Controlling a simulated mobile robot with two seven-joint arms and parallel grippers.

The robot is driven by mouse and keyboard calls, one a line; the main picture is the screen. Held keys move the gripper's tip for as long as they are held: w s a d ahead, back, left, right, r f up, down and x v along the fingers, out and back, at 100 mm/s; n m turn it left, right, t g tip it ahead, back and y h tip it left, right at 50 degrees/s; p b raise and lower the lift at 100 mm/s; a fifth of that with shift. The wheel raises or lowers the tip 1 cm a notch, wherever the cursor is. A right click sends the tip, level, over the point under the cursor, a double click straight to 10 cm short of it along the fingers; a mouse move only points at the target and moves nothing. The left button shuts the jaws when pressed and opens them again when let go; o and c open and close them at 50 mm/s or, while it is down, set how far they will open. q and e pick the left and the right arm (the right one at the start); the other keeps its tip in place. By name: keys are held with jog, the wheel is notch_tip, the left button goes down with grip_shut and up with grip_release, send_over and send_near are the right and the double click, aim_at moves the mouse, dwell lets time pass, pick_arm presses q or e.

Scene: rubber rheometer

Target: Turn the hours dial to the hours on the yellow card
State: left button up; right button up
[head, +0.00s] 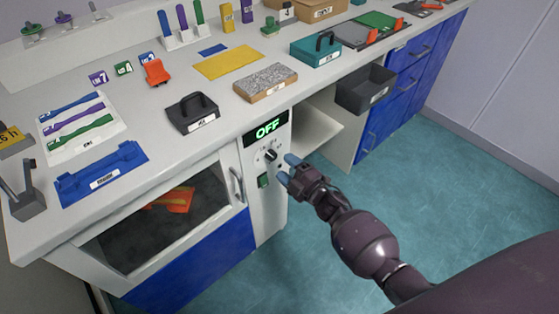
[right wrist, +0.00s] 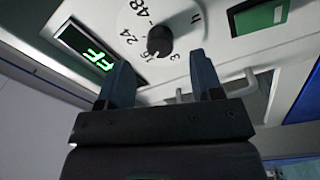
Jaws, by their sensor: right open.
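The hours dial (head: 271,156) is a dark round knob on the white front panel of the cabinet, under a green display (head: 267,129) that reads OFF. In the right wrist view the knob (right wrist: 160,41) has marks around it, including 3, 24 and 48. The yellow card (head: 10,137) is at the far left edge of the bench, partly cut off; "6 h" can be read. My right gripper (head: 287,169) is open and empty in front of the panel, just right of the dial and apart from it. My left gripper is not in view.
A green switch (head: 264,181) sits below the dial, and a door handle (head: 237,185) is left of it. An open shelf bay and a dark bin (head: 366,88) are to the right. The floor in front is clear.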

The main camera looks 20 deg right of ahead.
jog(key=v, duration=0.6)
jog(key=shift+p, duration=0.3)
